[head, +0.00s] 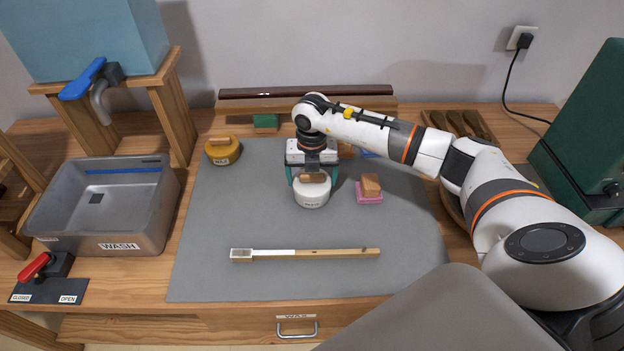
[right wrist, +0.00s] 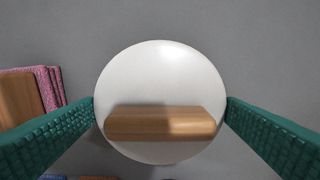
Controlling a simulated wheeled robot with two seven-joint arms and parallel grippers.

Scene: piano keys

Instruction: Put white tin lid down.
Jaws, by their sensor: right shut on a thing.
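The white tin lid (head: 311,194) is round, with a wooden bar handle on top and a small label on its side. It is over the middle of the grey mat (head: 225,205). My right gripper (head: 312,177) points down with its green fingers shut on opposite sides of the lid. In the right wrist view the white lid (right wrist: 160,75) fills the gap between the fingers, its handle lying across it. I cannot tell whether it touches the mat or whether a tin body is under it. My left gripper is not in view.
A yellow tin (head: 222,152) stands at the mat's back left. A wooden block on a pink pad (head: 369,196) is just right of the lid. A wooden stick (head: 320,253) lies in front. A grey wash basin (head: 105,205) stands left. The mat between lid and stick is clear.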

